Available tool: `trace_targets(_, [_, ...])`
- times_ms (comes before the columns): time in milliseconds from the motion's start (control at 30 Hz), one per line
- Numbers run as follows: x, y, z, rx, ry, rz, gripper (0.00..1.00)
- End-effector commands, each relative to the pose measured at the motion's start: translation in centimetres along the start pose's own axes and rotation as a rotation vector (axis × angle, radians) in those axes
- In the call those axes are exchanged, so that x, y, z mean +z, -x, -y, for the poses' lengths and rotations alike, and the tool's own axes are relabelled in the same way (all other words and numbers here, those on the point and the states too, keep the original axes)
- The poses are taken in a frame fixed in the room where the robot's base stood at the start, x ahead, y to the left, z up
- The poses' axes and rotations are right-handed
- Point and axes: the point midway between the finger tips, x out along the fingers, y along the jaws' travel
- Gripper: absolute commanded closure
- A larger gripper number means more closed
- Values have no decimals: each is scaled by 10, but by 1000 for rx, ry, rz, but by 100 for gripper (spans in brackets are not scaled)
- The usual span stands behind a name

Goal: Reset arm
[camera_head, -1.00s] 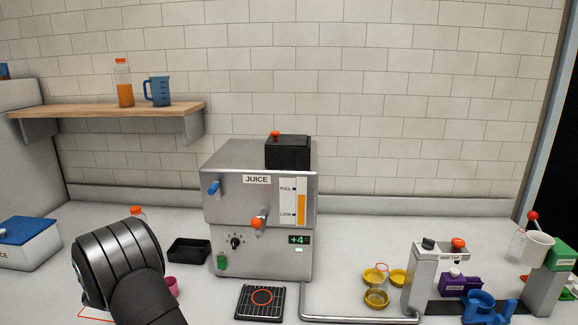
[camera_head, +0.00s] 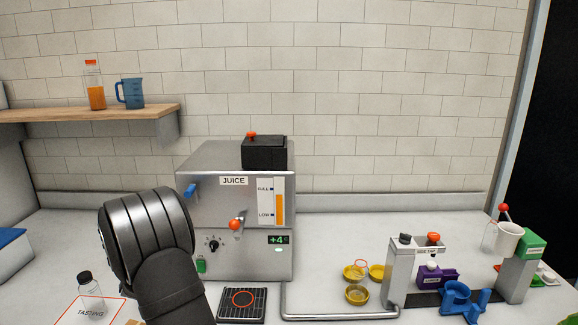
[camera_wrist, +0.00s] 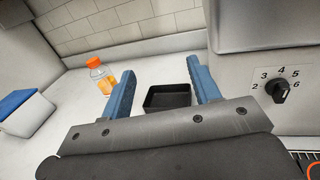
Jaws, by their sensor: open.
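My arm stands at the lower left of the head view, in front of the left side of the juicer (camera_head: 236,262); the gripper's fingers are hidden there. In the wrist view my gripper (camera_wrist: 162,82) is open, its two blue fingers apart with nothing held between them. A black tray (camera_wrist: 168,97) shows beyond and between the fingers on the counter. A bottle with orange cap and orange contents (camera_wrist: 99,73) stands just beyond the left finger.
A clear bottle with a dark cap (camera_head: 88,296) stands on the tasting mat (camera_head: 66,311). A drip grate (camera_head: 228,312), yellow cups (camera_head: 356,294) and a tap stand (camera_head: 399,275) are on the counter. A blue-lidded box (camera_wrist: 27,114) is at left.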

Motion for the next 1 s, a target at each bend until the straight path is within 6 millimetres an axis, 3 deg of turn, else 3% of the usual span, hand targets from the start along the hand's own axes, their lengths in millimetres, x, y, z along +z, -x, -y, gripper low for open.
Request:
trace_targets(467, [-16,2,96,-164,0,-1,44])
trace_targets(1000, [-31,23,201,-354,1,-1,44])
